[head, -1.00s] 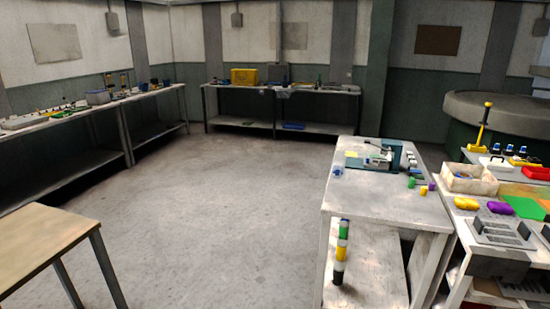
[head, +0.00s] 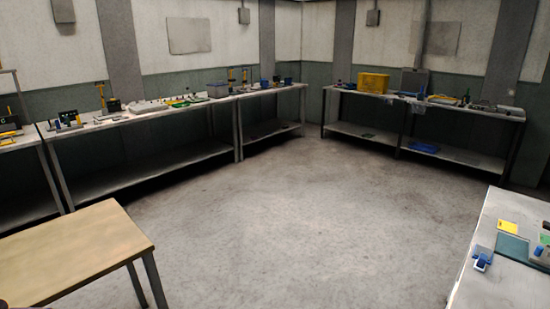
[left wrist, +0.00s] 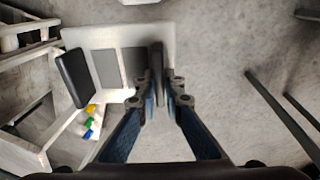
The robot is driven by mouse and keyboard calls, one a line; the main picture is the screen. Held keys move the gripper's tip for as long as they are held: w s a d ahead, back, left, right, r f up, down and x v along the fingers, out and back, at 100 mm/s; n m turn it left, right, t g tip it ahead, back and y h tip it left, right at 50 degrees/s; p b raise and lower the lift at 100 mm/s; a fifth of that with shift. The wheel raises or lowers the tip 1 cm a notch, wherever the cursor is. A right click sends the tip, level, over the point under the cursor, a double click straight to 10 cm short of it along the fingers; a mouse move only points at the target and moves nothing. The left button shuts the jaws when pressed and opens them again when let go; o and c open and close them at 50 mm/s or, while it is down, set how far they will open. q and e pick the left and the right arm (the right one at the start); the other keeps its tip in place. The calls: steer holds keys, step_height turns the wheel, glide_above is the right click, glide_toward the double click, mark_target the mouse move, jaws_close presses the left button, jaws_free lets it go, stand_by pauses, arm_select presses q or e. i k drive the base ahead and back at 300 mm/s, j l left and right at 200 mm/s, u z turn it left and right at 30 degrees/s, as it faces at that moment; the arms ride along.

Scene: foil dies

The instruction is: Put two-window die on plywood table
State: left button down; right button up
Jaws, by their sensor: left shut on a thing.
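In the left wrist view, my left gripper (left wrist: 160,88) is shut on a dark upright bar at one edge of the two-window die (left wrist: 148,36). The die is a pale grey plate with two darker rectangular areas side by side. A second dark rounded bar stands along its left side. The die is held up above the concrete floor. The plywood table (head: 75,250) is at the lower left of the head view, and the part of its top in view is bare. My right gripper is in neither current view.
A white workbench (head: 492,268) with a yellow item and a blue item stands at the right edge of the head view. Cluttered benches (head: 160,118) line the left and back walls. Open floor (head: 300,220) lies between the plywood table and the workbench.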

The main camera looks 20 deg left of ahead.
mark_target(65, 245)
steer(key=i+j+u, duration=0.2)
steer(key=u, duration=0.2)
steer(key=i+u, duration=1.05)
steer(key=u, duration=0.2)
steer(key=i+u, duration=0.25)
steer(key=i, duration=0.45)
steer(key=i+l+u, duration=0.1)
steer(key=i+u, duration=0.2)
steer(key=i, duration=0.35)
